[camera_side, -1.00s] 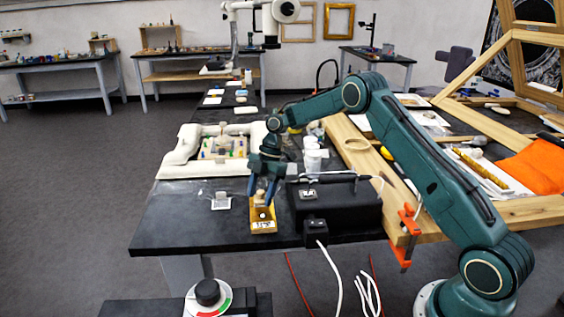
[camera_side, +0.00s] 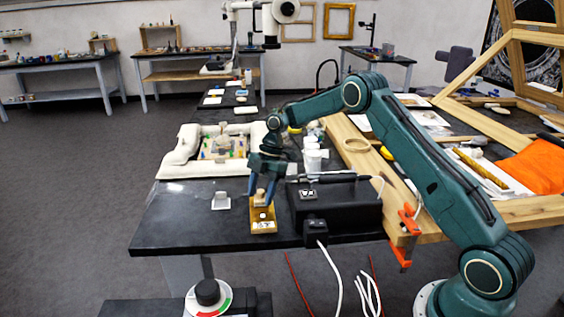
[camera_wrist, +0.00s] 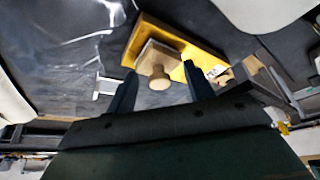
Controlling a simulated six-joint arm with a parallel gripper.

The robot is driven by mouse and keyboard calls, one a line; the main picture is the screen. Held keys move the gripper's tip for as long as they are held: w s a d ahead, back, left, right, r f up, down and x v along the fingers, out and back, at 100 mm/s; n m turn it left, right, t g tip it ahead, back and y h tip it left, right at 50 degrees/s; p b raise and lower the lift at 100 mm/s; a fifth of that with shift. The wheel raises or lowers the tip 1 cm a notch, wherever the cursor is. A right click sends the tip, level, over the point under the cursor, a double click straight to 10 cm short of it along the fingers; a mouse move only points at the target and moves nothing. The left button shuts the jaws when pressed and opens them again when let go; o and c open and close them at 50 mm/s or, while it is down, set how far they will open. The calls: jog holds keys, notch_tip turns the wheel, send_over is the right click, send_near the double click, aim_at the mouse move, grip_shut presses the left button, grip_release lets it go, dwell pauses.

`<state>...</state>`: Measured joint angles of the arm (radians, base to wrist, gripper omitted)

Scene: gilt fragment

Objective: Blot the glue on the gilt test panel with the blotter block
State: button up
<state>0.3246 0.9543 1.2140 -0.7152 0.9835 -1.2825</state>
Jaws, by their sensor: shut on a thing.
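The gilt test panel (camera_side: 263,227) lies near the front of the black bench, a flat gold strip. It also shows in the wrist view (camera_wrist: 205,53), slanting across the top. My gripper (camera_side: 261,194) is over the panel, fingers pointing down. It is shut on the blotter block (camera_side: 261,192), a small pale wooden block with a round knob, seen between the fingers in the wrist view (camera_wrist: 151,53). Whether the block touches the panel is not clear. A small pale spot shows on the panel in front of the block; I cannot tell if it is glue.
A black box (camera_side: 340,208) stands close to the right of my gripper. A small whitish holder (camera_side: 221,202) sits to the left. Behind is a white padded frame (camera_side: 180,160) around small coloured pieces, with white cups (camera_side: 312,158) beside it. The bench's front left is clear.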

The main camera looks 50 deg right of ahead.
jog(key=shift+r, duration=2.4)
jog(key=shift+a, duration=0.1)
